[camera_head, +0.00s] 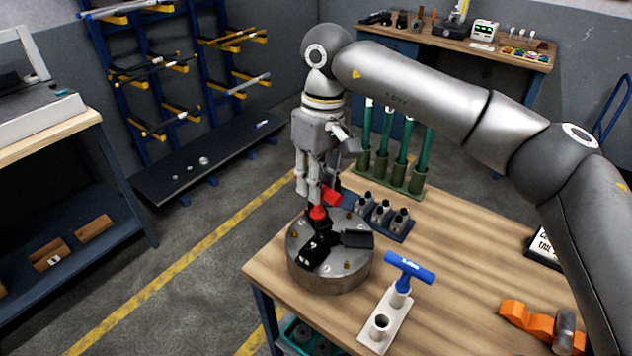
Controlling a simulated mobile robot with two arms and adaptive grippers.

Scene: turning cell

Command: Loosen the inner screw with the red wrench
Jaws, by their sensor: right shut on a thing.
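My right gripper (315,192) points down over the round grey chuck (330,283) at the table's left corner. It is shut on the red wrench (331,197), whose red handle shows between and beside the fingers. Below, a red part (318,213) stands just above the black jaws (318,250) on top of the chuck; I cannot tell whether the wrench tip is seated in a screw. The inner screw is hidden from this view. My left gripper is not in view.
A blue T-handle wrench (409,267) stands in a white holder (397,312) with an empty socket. A dark block with several small tools (382,213) and green tubes (399,160) stand behind. An orange object (527,322) lies at right. The table's middle is clear.

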